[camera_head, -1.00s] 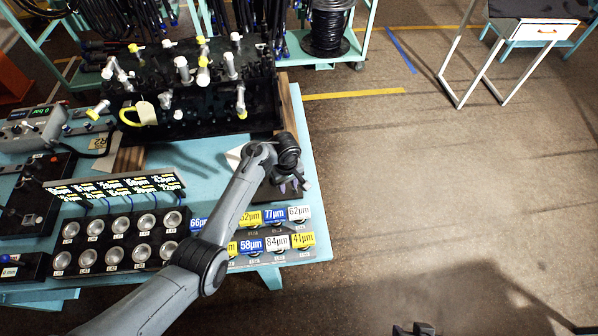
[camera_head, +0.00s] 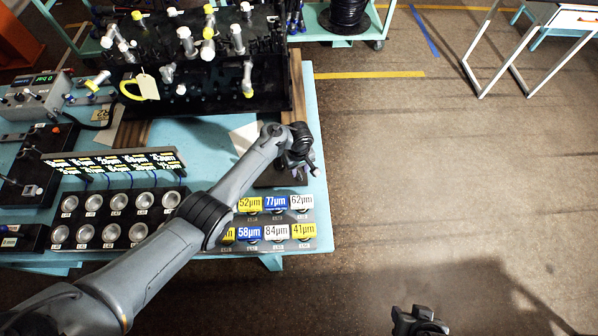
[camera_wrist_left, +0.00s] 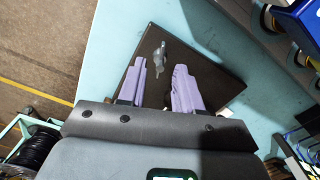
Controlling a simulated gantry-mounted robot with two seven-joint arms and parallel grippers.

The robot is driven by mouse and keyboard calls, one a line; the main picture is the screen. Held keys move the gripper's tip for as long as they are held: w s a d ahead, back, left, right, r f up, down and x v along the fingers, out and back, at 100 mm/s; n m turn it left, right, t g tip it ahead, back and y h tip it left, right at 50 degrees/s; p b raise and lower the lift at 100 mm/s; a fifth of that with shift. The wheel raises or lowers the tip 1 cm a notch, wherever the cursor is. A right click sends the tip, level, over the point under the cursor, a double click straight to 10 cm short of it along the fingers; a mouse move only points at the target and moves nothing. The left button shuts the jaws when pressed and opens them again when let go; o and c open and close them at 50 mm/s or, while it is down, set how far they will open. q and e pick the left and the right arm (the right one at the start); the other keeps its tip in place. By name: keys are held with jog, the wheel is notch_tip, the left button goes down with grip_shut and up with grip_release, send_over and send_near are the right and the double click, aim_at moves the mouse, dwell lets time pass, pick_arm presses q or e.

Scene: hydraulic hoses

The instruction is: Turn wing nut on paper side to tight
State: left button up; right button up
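A small grey wing nut (camera_wrist_left: 159,57) stands on a dark square plate (camera_wrist_left: 200,62) in the left wrist view. My left gripper (camera_wrist_left: 160,68) has its two purple fingers apart, with the nut just beyond and between their tips. I cannot tell if they touch it. In the head view the left gripper (camera_head: 305,171) is over the dark plate (camera_head: 268,180) at the table's right edge, and my arm hides most of the plate and the nut. White paper (camera_head: 243,138) lies beside the plate. My right gripper (camera_head: 420,322) is low in the head view, away from the table; its fingers are unclear.
Micron-labelled samples (camera_head: 276,233) and a rack of round cups (camera_head: 115,218) sit at the table's front. A black hose manifold (camera_head: 205,75) with white and yellow fittings stands behind. Open floor (camera_head: 450,170) lies to the right.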

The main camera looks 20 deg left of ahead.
pick_arm(q)
jog(key=shift+f, duration=0.95)
grip_shut()
